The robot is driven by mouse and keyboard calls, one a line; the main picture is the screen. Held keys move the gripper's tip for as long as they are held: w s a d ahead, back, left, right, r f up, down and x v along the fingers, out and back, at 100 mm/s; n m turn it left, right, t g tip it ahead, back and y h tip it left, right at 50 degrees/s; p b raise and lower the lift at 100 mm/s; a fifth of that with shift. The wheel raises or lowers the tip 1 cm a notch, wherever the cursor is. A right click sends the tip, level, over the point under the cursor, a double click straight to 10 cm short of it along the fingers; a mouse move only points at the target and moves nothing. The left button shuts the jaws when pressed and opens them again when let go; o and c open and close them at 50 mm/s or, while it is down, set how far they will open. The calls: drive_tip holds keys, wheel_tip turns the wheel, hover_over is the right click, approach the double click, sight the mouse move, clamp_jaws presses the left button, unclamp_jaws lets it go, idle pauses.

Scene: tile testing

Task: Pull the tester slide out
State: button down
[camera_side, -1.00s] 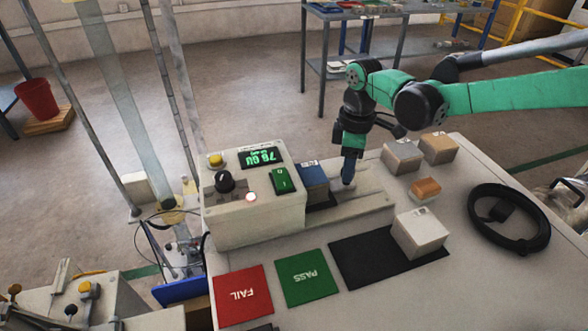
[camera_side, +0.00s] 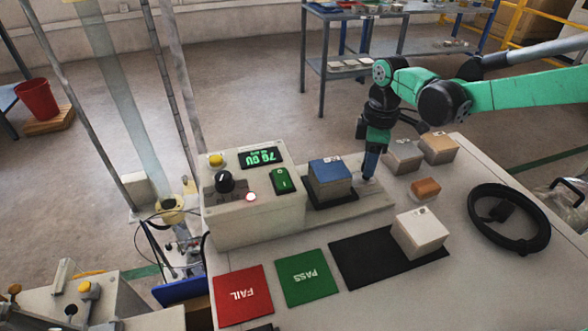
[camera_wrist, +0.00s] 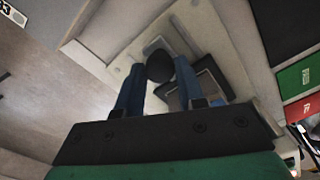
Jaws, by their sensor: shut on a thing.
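The tester (camera_side: 250,205) is a pale box with a lit green display, a black dial and a green switch. Its slide (camera_side: 335,200), a dark plate, is out on the pale rail to the right of the box, carrying a blue-topped tile block (camera_side: 330,178). My gripper (camera_side: 367,180) is at the slide's outer end, beside the block. In the wrist view, its two blue fingers (camera_wrist: 160,80) are on either side of the slide's dark round knob (camera_wrist: 160,66); the fingers hide part of the contact.
Red FAIL (camera_side: 244,296) and green PASS (camera_side: 306,278) mats lie in front of the tester. A white block (camera_side: 420,233) stands on a black mat (camera_side: 365,268). Other blocks (camera_side: 404,155) stand right of my gripper, and a black cable coil (camera_side: 510,248) lies farther right.

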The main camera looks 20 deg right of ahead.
drive_tip(key=shift+d, duration=0.15)
drive_tip(key=c, duration=0.6)
unclamp_jaws()
drive_tip(key=shift+o, duration=0.2)
drive_tip(key=shift+r, duration=3)
drive_tip(key=shift+s+d+r, duration=0.1)
drive_tip(key=shift+s+r, duration=0.1)
drive_tip(key=shift+r, duration=0.05)
drive_tip(key=s+d+r+m+t, duration=0.1)
drive_tip(key=s+d+m+t, duration=0.2)
drive_tip(key=s+m, duration=0.3)
drive_tip(key=s+d+r+m+t, duration=0.2)
drive_tip(key=s+d+m+t, duration=0.1)
drive_tip(key=s+m, duration=0.3)
drive_tip(key=shift+s+d+t, duration=0.15)
drive_tip(key=shift+s+t, duration=0.45)
drive_tip(key=shift+s, duration=0.5)
